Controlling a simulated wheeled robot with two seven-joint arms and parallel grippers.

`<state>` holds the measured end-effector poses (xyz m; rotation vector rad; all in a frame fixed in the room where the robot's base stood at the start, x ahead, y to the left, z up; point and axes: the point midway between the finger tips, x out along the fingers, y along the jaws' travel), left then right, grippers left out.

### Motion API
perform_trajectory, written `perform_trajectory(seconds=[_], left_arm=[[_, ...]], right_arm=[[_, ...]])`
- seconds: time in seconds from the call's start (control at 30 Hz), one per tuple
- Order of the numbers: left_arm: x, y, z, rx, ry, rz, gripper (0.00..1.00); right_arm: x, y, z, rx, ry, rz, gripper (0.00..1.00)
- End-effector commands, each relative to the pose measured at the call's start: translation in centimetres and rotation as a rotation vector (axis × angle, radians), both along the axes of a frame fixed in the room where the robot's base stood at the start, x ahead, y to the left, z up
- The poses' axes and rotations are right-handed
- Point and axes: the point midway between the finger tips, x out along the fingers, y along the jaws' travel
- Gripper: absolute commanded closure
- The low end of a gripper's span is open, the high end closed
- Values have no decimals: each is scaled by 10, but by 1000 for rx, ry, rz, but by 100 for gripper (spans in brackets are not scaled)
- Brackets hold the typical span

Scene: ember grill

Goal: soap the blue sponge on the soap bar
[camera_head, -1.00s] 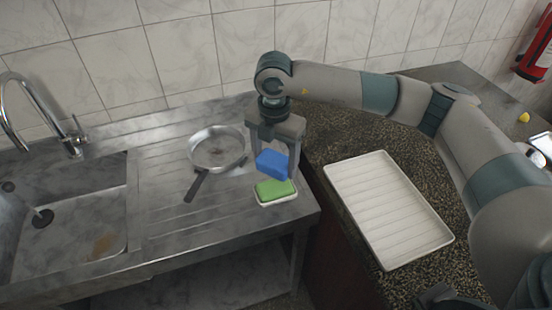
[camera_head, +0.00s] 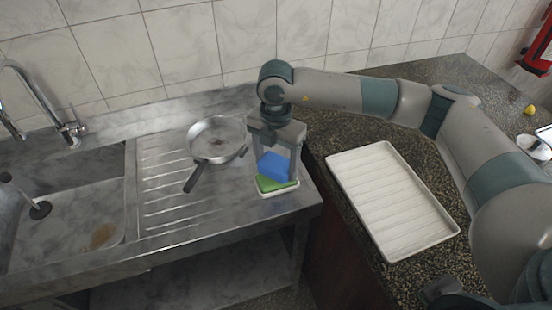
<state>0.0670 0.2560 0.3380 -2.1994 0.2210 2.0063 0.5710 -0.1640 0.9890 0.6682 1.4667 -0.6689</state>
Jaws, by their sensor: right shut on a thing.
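The blue sponge (camera_head: 273,166) is held in my right gripper (camera_head: 274,160), which points down over the drainboard's right end. The green soap bar (camera_head: 268,184) lies in a small white dish (camera_head: 279,194) at the drainboard's front right. The sponge is right above the soap bar and covers part of it in this view. Its lower edge looks to be at the bar's top, though I cannot be sure that they touch. My left gripper does not show.
A metal frying pan (camera_head: 216,140) stands on the drainboard left of the gripper, its dark handle pointing toward the front. A white ribbed tray (camera_head: 445,236) lies on the speckled counter (camera_head: 345,138) at the right. The sink (camera_head: 70,222) is at the left.

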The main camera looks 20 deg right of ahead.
Motion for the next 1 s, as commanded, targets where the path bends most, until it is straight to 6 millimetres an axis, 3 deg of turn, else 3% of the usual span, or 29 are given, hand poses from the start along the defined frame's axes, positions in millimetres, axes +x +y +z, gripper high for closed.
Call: perform_trajectory(seconds=[0.2, 1.0], left_arm=[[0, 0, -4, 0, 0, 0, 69], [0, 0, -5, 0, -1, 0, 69]], right_arm=[[0, 0, -9, 1, -1, 0, 50], [0, 0, -10, 1, -1, 0, 50]])
